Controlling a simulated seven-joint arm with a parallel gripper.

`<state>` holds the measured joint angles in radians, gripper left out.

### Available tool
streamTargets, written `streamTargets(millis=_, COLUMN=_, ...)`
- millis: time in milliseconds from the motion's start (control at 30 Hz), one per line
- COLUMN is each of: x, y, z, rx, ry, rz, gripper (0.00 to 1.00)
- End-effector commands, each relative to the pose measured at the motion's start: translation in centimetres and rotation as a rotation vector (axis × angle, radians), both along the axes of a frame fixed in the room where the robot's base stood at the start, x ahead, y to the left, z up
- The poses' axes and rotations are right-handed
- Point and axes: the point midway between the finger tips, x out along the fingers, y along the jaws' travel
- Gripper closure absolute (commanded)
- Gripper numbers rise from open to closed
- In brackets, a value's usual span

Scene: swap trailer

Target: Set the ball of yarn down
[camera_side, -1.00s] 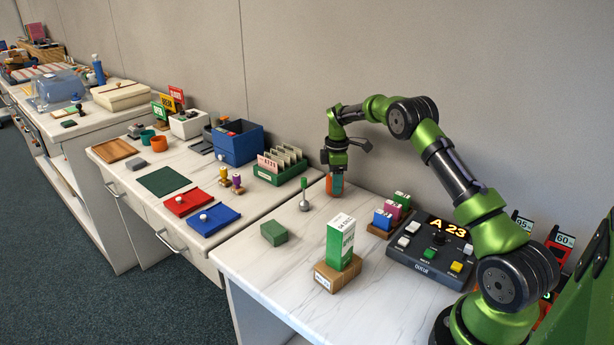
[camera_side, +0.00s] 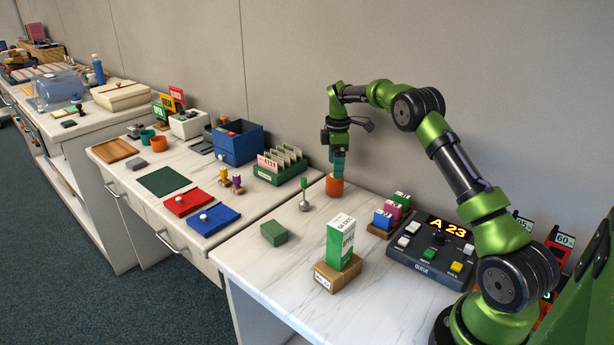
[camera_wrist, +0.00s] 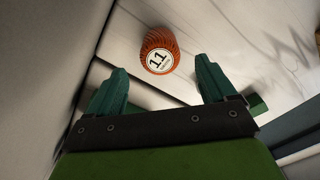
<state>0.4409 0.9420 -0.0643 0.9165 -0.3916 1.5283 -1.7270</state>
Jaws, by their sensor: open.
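The ball of yarn (camera_side: 334,186) is orange and stands on the white marble-patterned counter close to the back wall. In the wrist view the orange yarn (camera_wrist: 160,50) shows a round white label reading 11, beyond the fingertips. My gripper (camera_side: 338,172) is just above the yarn, pointing down. In the wrist view my gripper (camera_wrist: 160,80) has its two green fingers spread wide with nothing between them.
A green-handled stamp (camera_side: 304,195) stands close to the left of the yarn. Blocks in a wooden holder (camera_side: 378,232) and a number console (camera_side: 428,250) are to the right. A green card-file tray (camera_side: 278,172) is at the left.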

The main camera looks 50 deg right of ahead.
Motion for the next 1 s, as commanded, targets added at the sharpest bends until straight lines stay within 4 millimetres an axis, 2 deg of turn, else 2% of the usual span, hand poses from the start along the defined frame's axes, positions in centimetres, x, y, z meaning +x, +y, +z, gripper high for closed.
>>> streamTargets(millis=100, x=0.1, y=-0.1, z=2.6, rx=-0.003, ry=-0.004, rz=0.0, gripper=0.16)
streamTargets(millis=200, x=0.0, y=0.0, z=4.1, rx=-0.002, ry=-0.002, rz=0.001, gripper=0.16)
streamTargets(millis=367, x=0.0, y=0.0, z=5.7, rx=-0.002, ry=-0.001, rz=0.0, gripper=0.16)
streamTargets(millis=467, x=-0.1, y=0.9, z=7.1, rx=-0.003, ry=-0.017, rz=-0.02, gripper=0.16)
streamTargets(millis=567, x=-0.5, y=3.0, z=9.7, rx=-0.002, ry=-0.056, rz=-0.081, gripper=0.16)
streamTargets(millis=733, x=-3.2, y=9.2, z=15.4, rx=0.024, ry=-0.165, rz=-0.259, gripper=0.16)
streamTargets(millis=900, x=-7.9, y=15.7, z=19.4, rx=0.091, ry=-0.274, rz=-0.456, gripper=0.16)
streamTargets(millis=1000, x=-11.4, y=19.2, z=20.6, rx=0.149, ry=-0.331, rz=-0.572, gripper=0.16)
